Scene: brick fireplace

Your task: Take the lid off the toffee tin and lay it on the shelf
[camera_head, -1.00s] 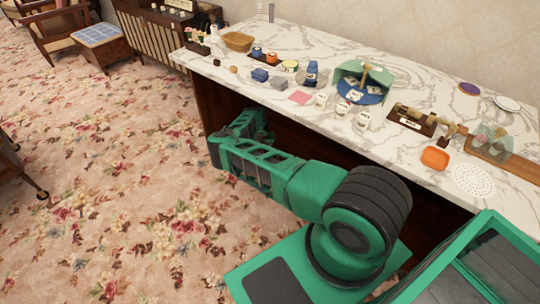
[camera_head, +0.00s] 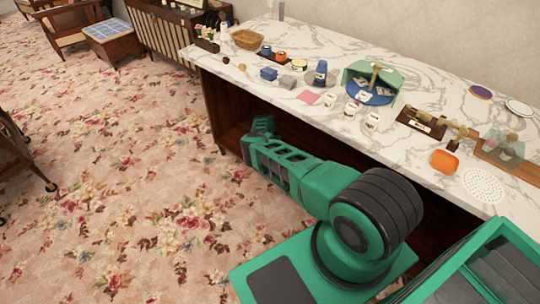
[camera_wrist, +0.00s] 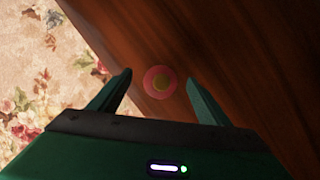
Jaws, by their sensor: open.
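My gripper (camera_wrist: 158,77) is open, with one fingertip on each side of this round thing in the picture. I cannot tell how far beyond the fingertips it is. The wood (camera_wrist: 220,45) may be the shelf. In the head view my arm's far end is at the counter's open front, and the fingers cannot be made out there.
The marble counter (camera_head: 425,90) overhangs the dark open space beside my arm.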

